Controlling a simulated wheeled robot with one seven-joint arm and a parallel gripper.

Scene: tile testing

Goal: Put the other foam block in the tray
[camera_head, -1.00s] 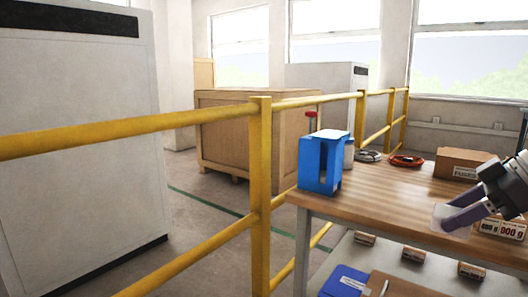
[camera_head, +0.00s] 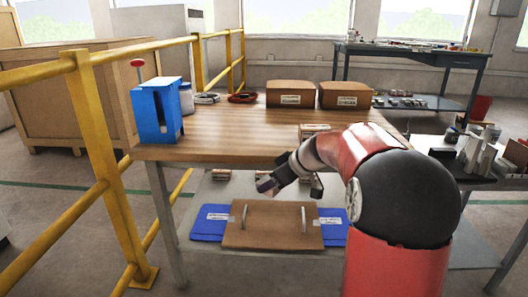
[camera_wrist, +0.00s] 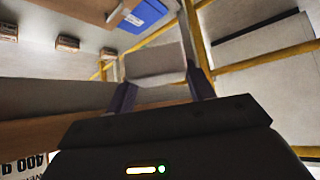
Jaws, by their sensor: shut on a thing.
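My gripper (camera_head: 289,184) hangs in front of the workbench's near edge in the head view. In the wrist view its two purple fingers (camera_wrist: 160,90) are shut on a pale grey-white block (camera_wrist: 154,63), which looks like the foam block. I cannot make out the block in the head view. A flat brown board or tray with two metal handles (camera_head: 270,234) lies on the lower shelf, over blue flat items (camera_head: 208,223). I cannot tell whether it is the tray. No other foam block is clearly seen.
The workbench (camera_head: 225,135) carries a blue holder (camera_head: 157,112), a white jar (camera_head: 186,98), cable coils and two cardboard boxes (camera_head: 290,94). A yellow railing (camera_head: 95,130) stands at the left. A cluttered dark bench (camera_head: 405,60) is behind. The bench's middle is clear.

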